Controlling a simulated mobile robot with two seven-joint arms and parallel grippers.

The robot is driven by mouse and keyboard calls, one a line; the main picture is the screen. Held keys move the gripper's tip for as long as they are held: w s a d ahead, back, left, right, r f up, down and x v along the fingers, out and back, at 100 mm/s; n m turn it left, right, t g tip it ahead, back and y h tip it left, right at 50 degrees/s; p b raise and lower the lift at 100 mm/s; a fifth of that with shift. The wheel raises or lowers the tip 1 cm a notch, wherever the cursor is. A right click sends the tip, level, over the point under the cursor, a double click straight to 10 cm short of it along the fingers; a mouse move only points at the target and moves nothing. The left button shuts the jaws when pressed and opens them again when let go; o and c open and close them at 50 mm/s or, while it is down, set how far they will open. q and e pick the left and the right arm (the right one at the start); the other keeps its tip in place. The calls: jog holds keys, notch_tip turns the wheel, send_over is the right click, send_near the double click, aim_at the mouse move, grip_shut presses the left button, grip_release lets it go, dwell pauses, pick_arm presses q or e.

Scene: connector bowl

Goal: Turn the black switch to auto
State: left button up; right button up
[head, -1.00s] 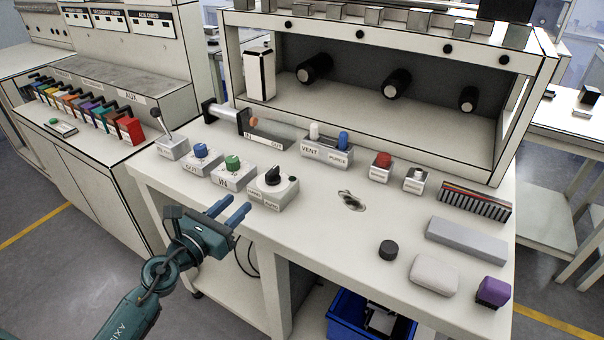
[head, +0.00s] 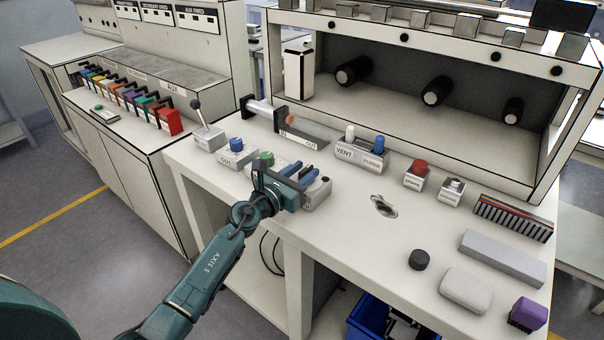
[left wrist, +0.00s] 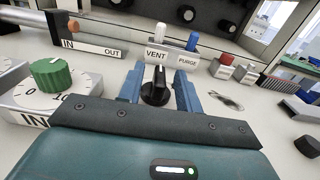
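The black switch (left wrist: 155,88) is a rotary knob on a light grey box (head: 320,194) at the bench's front edge. In the left wrist view, its pointer stands up between the two blue fingers of my left gripper (left wrist: 160,80), with a gap visible on each side. The gripper is open. In the head view, my left gripper (head: 305,171) reaches over this box and mostly hides the knob and its labels, so its setting cannot be read. My right gripper is not in view.
A green knob (left wrist: 50,75) sits close left of my gripper, with a blue knob (head: 236,145) and a lever (head: 199,113) farther left. The vent and purge box (head: 360,156) stands behind. A red button (head: 418,168) is to the right. The front middle bench is clear.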

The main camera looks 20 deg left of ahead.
pick_arm(q)
jog(key=shift+c, duration=0.5)
grip_shut()
